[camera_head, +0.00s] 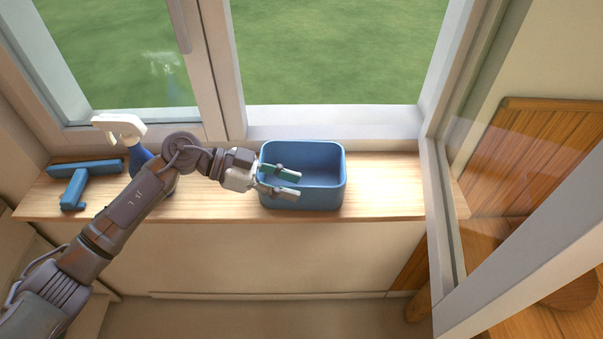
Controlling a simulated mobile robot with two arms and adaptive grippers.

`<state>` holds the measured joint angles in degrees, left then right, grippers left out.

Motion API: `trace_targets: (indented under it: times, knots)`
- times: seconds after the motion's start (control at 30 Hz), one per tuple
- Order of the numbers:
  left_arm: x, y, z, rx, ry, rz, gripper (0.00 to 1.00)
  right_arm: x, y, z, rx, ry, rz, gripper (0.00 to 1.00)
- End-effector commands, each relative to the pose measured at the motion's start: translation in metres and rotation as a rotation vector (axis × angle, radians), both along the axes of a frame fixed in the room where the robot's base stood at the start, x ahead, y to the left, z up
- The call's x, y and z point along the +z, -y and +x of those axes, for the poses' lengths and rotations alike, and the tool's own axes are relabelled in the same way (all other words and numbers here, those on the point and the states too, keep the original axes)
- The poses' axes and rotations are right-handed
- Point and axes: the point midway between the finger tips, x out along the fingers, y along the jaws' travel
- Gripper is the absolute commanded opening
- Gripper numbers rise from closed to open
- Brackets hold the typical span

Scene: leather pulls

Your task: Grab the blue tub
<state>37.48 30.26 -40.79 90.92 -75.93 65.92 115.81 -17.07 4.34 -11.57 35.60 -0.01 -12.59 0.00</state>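The blue tub (318,198) stands upright on the wooden window sill, in the middle of the head view. It is open at the top and looks empty. My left gripper (297,183) reaches in from the left and is at the tub's left wall. Its two fingers are spread apart, one over the tub's opening and the other nearer the front left of the tub. I cannot tell whether either finger touches the wall. My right gripper is not in view.
On the sill (387,188) at left are a spray bottle (121,127) with a white head, partly behind my arm, and a blue T-shaped tool (75,187). The window frame (333,123) rises behind the tub. An open window sash (520,255) stands at right. The sill right of the tub is clear.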

Motion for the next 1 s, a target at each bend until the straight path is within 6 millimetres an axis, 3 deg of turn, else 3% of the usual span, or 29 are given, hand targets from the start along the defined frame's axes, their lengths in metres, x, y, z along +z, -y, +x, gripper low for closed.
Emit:
trace_targets:
  times: [0.13,0.37,0.6,1.0]
  knots:
    - [-0.0043,0.0139,-0.0005,0.000,0.000,-0.001,0.35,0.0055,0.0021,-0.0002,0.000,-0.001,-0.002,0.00]
    - [-0.0062,0.0155,-0.0004,0.001,0.000,-0.001,0.35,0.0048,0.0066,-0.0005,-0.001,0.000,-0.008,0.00]
    - [-0.0060,0.0153,-0.0005,0.001,0.000,0.000,0.00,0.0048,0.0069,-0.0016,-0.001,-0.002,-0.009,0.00]
    - [-0.0055,0.0151,-0.0003,0.001,0.001,-0.001,0.00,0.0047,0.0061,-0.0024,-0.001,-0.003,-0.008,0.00]
